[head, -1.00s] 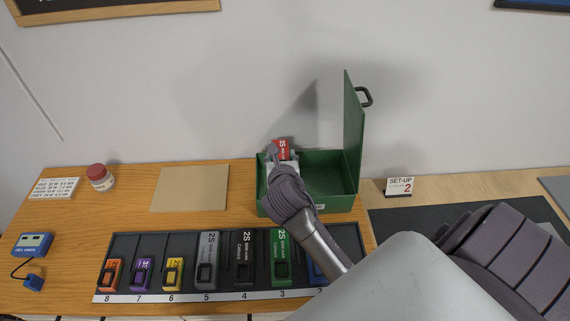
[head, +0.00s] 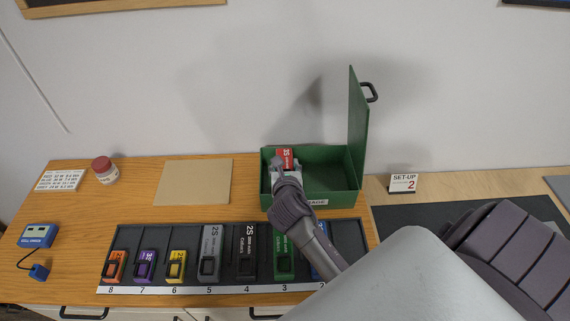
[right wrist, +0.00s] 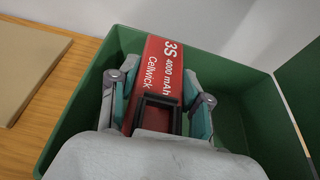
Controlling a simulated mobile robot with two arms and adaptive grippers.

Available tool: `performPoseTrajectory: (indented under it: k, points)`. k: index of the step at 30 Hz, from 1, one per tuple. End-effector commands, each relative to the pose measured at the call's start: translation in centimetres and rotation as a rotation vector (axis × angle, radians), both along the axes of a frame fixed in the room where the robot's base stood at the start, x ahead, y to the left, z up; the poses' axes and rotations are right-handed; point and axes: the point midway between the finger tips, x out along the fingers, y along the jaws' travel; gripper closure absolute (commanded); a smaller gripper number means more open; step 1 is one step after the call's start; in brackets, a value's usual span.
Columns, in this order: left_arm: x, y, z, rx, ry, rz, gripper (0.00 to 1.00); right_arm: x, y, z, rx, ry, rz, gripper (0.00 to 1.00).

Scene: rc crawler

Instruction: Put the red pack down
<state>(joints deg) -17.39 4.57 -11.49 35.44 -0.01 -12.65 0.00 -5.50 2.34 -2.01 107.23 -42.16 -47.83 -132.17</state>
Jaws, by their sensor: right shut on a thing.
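The red pack (head: 285,155), marked 3S 4000 mAh Cellwick, is held by my right gripper (head: 284,168). In the right wrist view the red pack (right wrist: 168,72) sits between the two fingers of the gripper (right wrist: 160,100), which is shut on it. The pack is inside the left part of the open green box (head: 345,198), below its rim. Whether it touches the box floor cannot be told. The green box also shows in the right wrist view (right wrist: 235,82). My left gripper is not in view.
The box lid (head: 357,130) stands open on the right. A black rack (head: 340,232) with several coloured packs lies in front. A tan mat (head: 194,182), a red-lidded jar (head: 105,170) and a blue cell checker (head: 37,236) lie to the left. A SET-UP 2 sign (head: 403,184) stands right.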

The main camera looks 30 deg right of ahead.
Motion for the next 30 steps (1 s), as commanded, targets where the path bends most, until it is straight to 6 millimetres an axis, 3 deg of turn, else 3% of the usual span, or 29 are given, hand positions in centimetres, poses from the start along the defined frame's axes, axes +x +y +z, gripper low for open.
performPoseTrajectory:
  k: [5, 6, 10, 20, 24, 30]
  points:
    - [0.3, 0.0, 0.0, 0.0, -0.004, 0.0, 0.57, 0.0, 0.0, -0.2, -0.001, -0.002, 0.0, 1.0]
    - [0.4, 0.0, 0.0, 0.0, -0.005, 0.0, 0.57, 0.0, 0.0, -0.4, 0.001, 0.001, 0.0, 0.48]
    - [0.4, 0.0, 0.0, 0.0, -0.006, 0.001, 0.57, 0.0, 0.0, -0.3, -0.001, 0.0, 0.0, 0.27]
    - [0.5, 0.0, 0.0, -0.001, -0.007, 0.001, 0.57, 0.0, 0.0, -0.1, -0.001, -0.001, 0.0, 0.27]
    - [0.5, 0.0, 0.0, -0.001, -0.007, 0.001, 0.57, 0.0, 0.0, 1.2, 0.001, -0.004, -0.001, 0.27]
    - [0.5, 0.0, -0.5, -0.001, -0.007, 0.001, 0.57, -3.5, 2.2, 2.4, 0.0, 0.0, 0.002, 0.27]
